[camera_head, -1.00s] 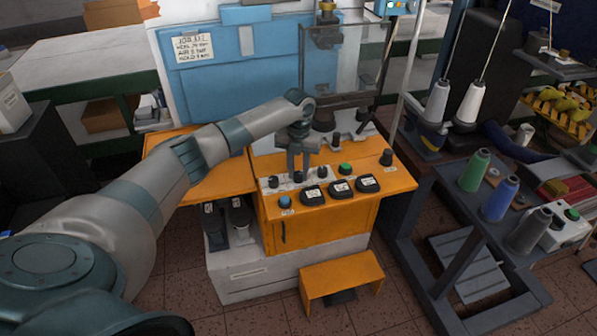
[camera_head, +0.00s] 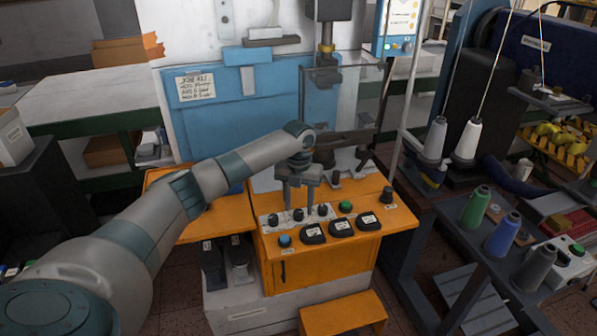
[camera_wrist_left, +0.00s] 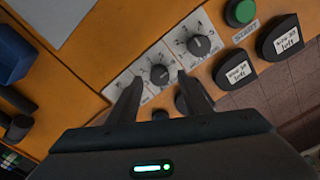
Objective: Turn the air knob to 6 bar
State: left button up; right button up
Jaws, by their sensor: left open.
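A row of three black knobs sits on a pale strip on the orange control panel (camera_head: 385,222): left knob (camera_head: 273,220), middle knob (camera_head: 298,215) and right knob (camera_head: 323,210). My left gripper (camera_head: 300,202) is open and points down just above the middle knob. In the left wrist view the open fingers (camera_wrist_left: 159,79) stand either side of the middle knob (camera_wrist_left: 159,74), with nothing gripped. The right knob (camera_wrist_left: 199,44) shows its dial marks clear of the fingers. Which knob is marked air is too small to read. My right gripper is out of view.
A green button (camera_head: 345,206), a blue button (camera_head: 285,240) and several black labelled pads (camera_head: 341,227) crowd the panel near the knobs. A paper note (camera_head: 195,87) hangs on the blue plate behind. Thread cones stand at right.

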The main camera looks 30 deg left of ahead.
aim_at(298, 212)
pick_arm(q)
notch_tip(298, 212, up, 15)
jog(key=b, duration=0.3)
jog(key=shift+r, duration=0.2)
dwell(0.5)
